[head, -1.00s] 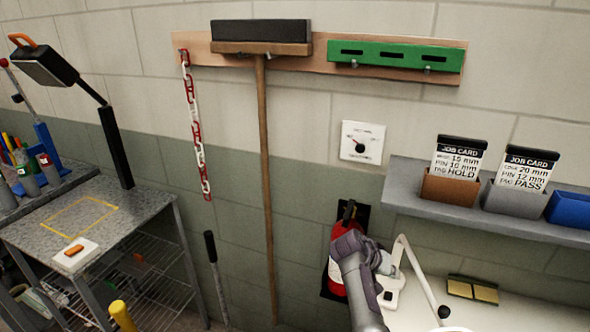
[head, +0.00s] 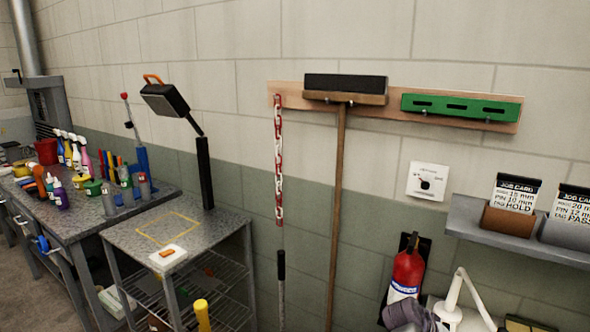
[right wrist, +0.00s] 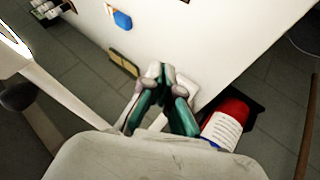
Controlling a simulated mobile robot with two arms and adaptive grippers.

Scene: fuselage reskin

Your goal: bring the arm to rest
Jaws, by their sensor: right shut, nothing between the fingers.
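My right gripper (right wrist: 163,85) shows in the right wrist view with its fingers together and nothing between them. Below the fingers lies a white bench surface (right wrist: 215,30). The red fire extinguisher (right wrist: 226,124) is close beside the fingers on the right of that view. In the head view only a grey-purple piece of my arm shows at the bottom edge, below the fire extinguisher (head: 407,272); no fingers show there. My left gripper is in neither view.
A grey shelf (head: 470,237) with job card holders is at the right. A metal trolley (head: 120,243) and a workbench (head: 150,200) with bottles stand at the left. A broom (head: 338,200) and a red-white chain (head: 278,165) hang on the wall. A white lamp (head: 450,300) stands near my arm.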

